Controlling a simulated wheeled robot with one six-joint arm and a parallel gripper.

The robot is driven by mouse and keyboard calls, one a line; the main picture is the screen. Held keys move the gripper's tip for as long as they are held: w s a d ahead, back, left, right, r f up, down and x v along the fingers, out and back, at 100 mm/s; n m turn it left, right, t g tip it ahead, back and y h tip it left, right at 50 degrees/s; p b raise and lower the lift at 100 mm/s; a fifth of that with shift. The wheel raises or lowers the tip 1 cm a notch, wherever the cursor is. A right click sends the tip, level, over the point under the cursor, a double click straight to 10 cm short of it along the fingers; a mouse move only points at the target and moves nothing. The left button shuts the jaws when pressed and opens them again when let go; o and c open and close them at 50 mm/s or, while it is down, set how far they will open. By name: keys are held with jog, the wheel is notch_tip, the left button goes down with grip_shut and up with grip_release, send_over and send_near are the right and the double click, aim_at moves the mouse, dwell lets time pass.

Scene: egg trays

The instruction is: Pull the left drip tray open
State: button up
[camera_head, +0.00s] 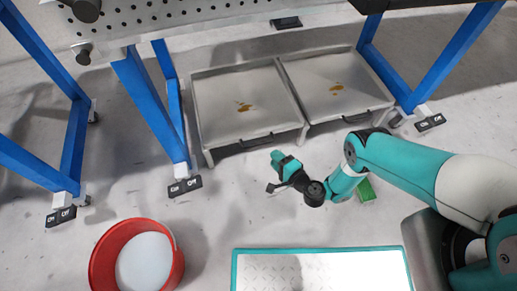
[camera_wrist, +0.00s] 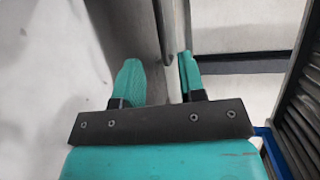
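The left drip tray (camera_head: 222,95) is a shallow grey metal tray with a brown stain, under the workbench. Its dark handle (camera_head: 256,143) is on the front side. My gripper (camera_head: 281,159) is just in front of this tray's front side, towards its right end. In the wrist view, my gripper's two teal fingers (camera_wrist: 160,80) stand apart. A grey metal edge lies between them in that view, closer to the right finger; I cannot tell whether they touch it. The handle cannot be clearly made out in the wrist view.
The right drip tray (camera_head: 323,83), also stained, adjoins on the right. Blue bench legs (camera_head: 150,105) stand at both sides. A red bucket (camera_head: 105,258) stands front left, a teal-edged plate (camera_head: 320,252) lies in front, and a green object (camera_head: 366,190) lies near my arm.

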aim_at(259, 144)
jog(key=shift+b+x, duration=5)
jog(key=shift+b, duration=2.35)
grip_shut()
